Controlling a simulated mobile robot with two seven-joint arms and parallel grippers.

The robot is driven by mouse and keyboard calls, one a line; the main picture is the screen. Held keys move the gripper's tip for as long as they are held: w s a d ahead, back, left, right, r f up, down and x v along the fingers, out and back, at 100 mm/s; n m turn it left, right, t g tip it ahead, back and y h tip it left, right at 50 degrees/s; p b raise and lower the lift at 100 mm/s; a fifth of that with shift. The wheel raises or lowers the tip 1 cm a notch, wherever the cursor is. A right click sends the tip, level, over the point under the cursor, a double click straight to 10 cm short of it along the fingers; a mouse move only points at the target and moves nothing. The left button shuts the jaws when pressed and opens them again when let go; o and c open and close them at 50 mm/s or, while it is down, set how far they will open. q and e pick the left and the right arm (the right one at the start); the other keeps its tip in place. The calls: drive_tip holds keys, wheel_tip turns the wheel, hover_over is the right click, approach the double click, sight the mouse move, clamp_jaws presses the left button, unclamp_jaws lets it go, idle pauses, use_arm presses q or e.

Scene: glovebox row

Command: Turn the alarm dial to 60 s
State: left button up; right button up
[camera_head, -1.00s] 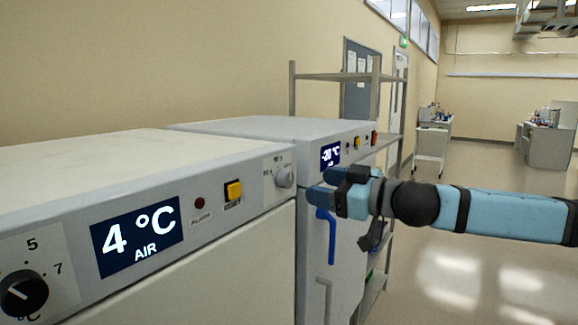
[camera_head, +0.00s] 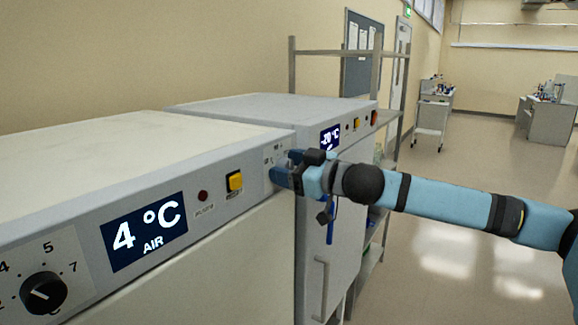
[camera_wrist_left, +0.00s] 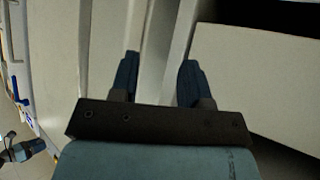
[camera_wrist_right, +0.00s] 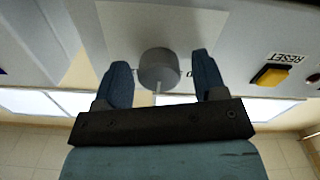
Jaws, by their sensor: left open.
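The alarm dial is a small grey round knob, clear in the right wrist view (camera_wrist_right: 159,68), on a pale scale plate at the right end of the near unit's front panel. A light pointer line shows on it, but the scale marks are too hidden to read. In the head view, my right gripper (camera_head: 284,176) covers the knob. My right gripper is open, with one finger on each side of the knob and a visible gap to both (camera_wrist_right: 160,82). My left gripper (camera_wrist_left: 158,80) is open and empty beside pale unit surfaces, seen only in its wrist view.
The near unit's panel also carries a yellow reset button (camera_head: 234,182), a red alarm lamp (camera_head: 203,197), a "4 °C AIR" display (camera_head: 145,232) and a black numbered dial (camera_head: 43,293). A second unit (camera_head: 322,225) reading -20 °C stands behind. Open floor lies right.

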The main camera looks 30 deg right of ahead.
drive_tip(key=c, duration=0.9)
drive_tip(key=shift+r+n+p, duration=0.1)
drive_tip(key=shift+n+p, duration=0.35)
drive_tip(key=shift+n, duration=0.05)
drive_tip(key=n+p, duration=0.2)
drive_tip(key=n, duration=0.2)
drive_tip(key=shift+p, duration=0.4)
drive_tip(key=n+p, duration=0.1)
drive_tip(key=n, duration=0.1)
drive_tip(key=shift+n+p, duration=0.3)
drive_tip(key=shift+a+n+p, duration=0.1)
drive_tip(key=shift+n+p, duration=1)
drive_tip(key=shift+n, duration=1)
